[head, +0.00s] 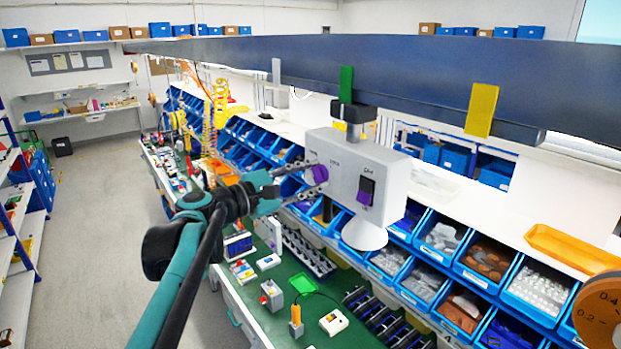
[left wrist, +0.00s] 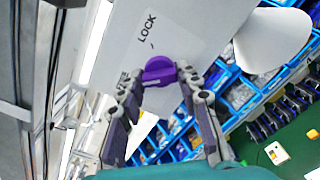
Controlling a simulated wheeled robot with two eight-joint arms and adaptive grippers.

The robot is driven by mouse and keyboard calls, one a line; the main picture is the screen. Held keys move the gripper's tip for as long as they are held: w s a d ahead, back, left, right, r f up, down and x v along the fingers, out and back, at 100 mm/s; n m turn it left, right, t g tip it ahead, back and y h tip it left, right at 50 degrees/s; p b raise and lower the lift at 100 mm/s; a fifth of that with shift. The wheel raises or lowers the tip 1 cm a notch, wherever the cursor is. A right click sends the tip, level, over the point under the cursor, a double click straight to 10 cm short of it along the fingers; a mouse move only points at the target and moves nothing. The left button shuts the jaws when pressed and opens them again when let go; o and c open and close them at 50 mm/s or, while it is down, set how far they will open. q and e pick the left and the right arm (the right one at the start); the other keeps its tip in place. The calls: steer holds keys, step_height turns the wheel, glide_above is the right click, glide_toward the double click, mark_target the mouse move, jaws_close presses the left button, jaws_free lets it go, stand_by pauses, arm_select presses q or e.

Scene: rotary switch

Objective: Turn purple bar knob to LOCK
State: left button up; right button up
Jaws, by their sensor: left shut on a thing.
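The purple bar knob (head: 317,174) sits on the left part of the front of a light grey box (head: 345,150) hung from the blue beam. My left gripper (head: 312,180) reaches it from the left, its fingertips at the knob. In the left wrist view the purple knob (left wrist: 160,72) lies between the two fingertips, and the gripper is shut on it. The word LOCK (left wrist: 147,30) is printed on the panel above the knob in that view. Another label is partly hidden by the left finger. The exact direction of the knob's pointer is hard to tell. My right gripper is out of view.
A dark rocker switch (head: 366,190) is on the same panel, right of the knob. A white cone (head: 364,234) hangs below the box. Blue bins (head: 440,235) and a green bench (head: 335,295) with small parts lie beneath. The aisle at left is clear.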

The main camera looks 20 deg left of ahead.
arm_select(q)
steer(key=m, duration=0.4)
steer(key=shift+b, duration=0.35)
steer(key=m, duration=0.4)
steer(key=shift+b, duration=0.35)
steer(key=m, duration=0.5)
steer(key=shift+b, duration=0.3)
steer(key=shift+m, duration=2.2)
steer(key=o, duration=1.2)
steer(key=shift+c, duration=0.2)
steer(key=v, duration=1.2)
